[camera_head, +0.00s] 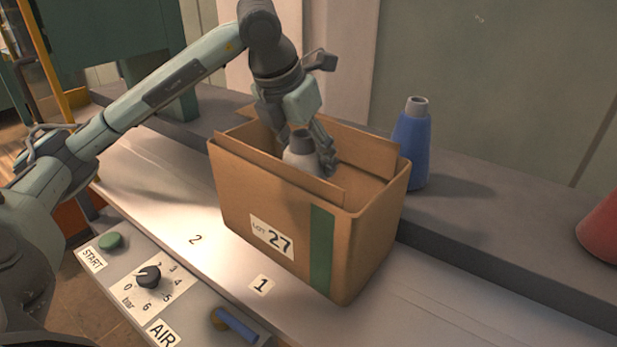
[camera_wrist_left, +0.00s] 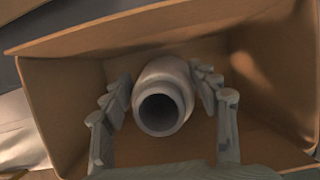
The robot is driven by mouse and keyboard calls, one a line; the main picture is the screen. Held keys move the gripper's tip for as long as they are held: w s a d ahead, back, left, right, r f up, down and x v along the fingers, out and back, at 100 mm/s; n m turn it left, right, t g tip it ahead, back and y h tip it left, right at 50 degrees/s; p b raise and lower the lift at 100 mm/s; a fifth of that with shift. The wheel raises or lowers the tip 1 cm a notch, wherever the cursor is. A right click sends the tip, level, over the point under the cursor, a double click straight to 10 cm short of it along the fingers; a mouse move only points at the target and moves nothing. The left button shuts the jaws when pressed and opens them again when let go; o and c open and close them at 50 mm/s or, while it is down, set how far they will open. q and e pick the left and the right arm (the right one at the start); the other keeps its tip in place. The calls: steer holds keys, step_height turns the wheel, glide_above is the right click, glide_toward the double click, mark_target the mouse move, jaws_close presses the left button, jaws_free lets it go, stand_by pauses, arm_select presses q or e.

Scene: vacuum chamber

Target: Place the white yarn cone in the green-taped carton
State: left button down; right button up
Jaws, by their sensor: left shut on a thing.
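The white yarn cone (camera_head: 301,153) is in my left gripper (camera_head: 313,150), partly inside the open carton (camera_head: 240,200). The carton is brown cardboard with a vertical green tape strip and a "LOT 27" label on its front. Its near flap hides the cone's lower part in the head view. In the left wrist view the cone (camera_wrist_left: 163,97) stands between the two fingers of my left gripper (camera_wrist_left: 165,110), its hollow top facing the camera. Carton walls (camera_wrist_left: 60,75) surround it. I cannot tell whether the cone touches the carton floor. My right gripper is not in view.
A blue cone (camera_head: 411,145) stands on the grey ledge behind the carton, and a red object (camera_head: 602,228) is at the right edge. The carton sits on a pale metal surface. A control panel (camera_head: 165,290) with a green button, knob and blue lever is in front.

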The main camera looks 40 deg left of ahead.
mark_target(295, 138)
arm_select(q)
steer(key=shift+f, duration=1.85)
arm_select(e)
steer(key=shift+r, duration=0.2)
arm_select(q)
steer(key=shift+f, duration=0.1)
steer(key=shift+c, duration=2.2)
jaws_free()
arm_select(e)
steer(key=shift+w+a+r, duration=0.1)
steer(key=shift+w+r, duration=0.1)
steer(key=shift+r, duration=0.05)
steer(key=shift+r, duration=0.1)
arm_select(q)
steer(key=v, duration=1.1)
steer(key=shift+w, duration=0.1)
steer(key=shift+s+r, duration=0.3)
steer(key=shift+r, duration=0.3)
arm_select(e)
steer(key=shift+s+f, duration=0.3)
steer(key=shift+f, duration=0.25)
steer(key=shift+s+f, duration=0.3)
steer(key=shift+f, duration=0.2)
